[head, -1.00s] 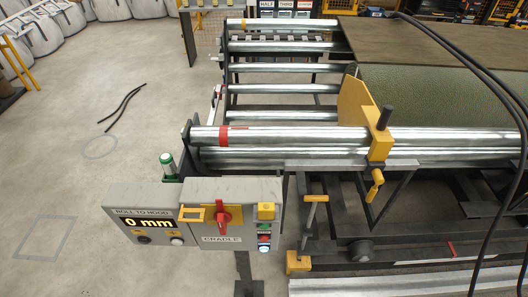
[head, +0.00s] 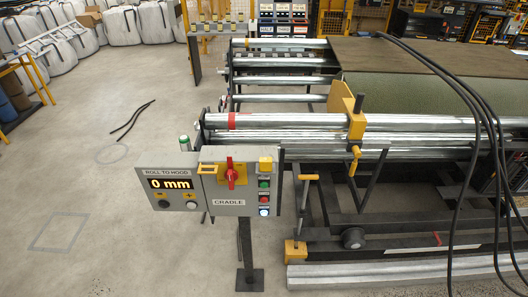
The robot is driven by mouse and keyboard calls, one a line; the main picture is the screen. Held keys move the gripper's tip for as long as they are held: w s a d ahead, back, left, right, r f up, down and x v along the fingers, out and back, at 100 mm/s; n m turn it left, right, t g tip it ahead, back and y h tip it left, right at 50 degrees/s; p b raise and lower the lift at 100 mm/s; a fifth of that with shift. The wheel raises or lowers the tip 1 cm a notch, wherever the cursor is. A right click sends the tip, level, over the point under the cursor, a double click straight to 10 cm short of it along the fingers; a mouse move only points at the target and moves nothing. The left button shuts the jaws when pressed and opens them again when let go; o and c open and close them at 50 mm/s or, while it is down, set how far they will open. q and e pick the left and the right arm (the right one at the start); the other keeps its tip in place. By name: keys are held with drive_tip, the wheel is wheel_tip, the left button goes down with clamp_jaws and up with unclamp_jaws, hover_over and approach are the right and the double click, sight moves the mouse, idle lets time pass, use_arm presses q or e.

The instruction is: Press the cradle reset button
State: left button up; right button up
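The grey cradle control box (head: 222,205), labelled CRADLE, stands on a dark post left of the roller frame. It has a red rotary switch (head: 231,172) on a yellow plate. Down its right side run a green button (head: 264,185), a red button (head: 264,198) and a bright whitish-blue lit button (head: 264,211). Their small labels are too small to read, so I cannot tell which one is the reset. A yellow piece (head: 265,163) sits above them. Neither of my grippers is in view.
A ROLL TO HOOD display (head: 170,184) reading 0 mm adjoins the box on the left. The roller cradle (head: 290,121) stands behind and to the right. Black cables (head: 470,130) hang at the right. The floor at the left is mostly clear.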

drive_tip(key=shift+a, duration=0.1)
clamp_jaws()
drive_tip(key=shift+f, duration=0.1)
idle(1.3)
